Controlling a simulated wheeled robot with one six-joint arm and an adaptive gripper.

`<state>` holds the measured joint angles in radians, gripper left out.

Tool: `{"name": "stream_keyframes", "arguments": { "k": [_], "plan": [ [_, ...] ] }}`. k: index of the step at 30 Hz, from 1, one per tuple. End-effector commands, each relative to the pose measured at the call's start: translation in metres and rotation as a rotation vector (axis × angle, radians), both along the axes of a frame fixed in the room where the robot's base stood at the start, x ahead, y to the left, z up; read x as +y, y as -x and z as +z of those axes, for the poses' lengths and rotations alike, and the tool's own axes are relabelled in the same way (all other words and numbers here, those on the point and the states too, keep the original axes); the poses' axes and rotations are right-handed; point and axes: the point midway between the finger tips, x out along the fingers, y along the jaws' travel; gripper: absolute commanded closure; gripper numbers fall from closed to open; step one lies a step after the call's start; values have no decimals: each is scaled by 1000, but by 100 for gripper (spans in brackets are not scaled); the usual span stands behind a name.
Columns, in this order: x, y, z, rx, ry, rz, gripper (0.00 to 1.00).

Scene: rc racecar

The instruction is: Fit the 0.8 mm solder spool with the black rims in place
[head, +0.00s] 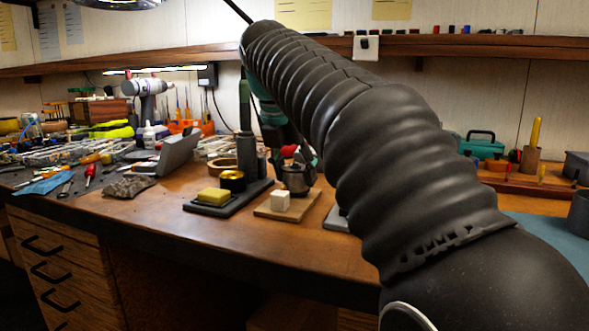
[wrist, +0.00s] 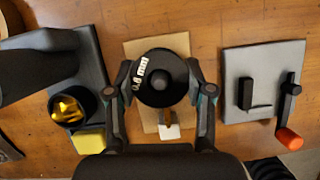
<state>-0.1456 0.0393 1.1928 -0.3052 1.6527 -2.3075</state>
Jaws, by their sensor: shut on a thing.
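The solder spool (wrist: 172,92) has a black round rim and a white label reading 0.8 mm, seen from above in the wrist view. My gripper (wrist: 159,82) is shut on it, one finger on each side. The spool also shows in the head view (head: 297,180), partly hidden by my gripper and arm. It is over a light wooden board (wrist: 176,42); I cannot tell whether it touches the board. A grey plate (wrist: 262,58) to the right carries a dark upright bracket (wrist: 246,94) and a crank with an orange knob (wrist: 289,138).
A white block (wrist: 169,131) is at the board's near end. To the left, a dark base (wrist: 90,60) carries a cup of brass wool (wrist: 67,110) and a yellow sponge (wrist: 90,141). My arm hides much of the bench's right side. Bare wood lies between the board and plate.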

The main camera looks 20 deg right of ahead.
Motion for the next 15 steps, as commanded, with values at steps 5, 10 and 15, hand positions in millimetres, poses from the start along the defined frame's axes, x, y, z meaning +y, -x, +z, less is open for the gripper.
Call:
{"name": "stream_keyframes", "arguments": {
  "k": [5,10,15],
  "plan": [
    [0,0,-4,-1,1,0,93],
    [0,0,-5,-1,0,0,93],
    [0,0,-5,-1,0,0,93]
  ]
}}
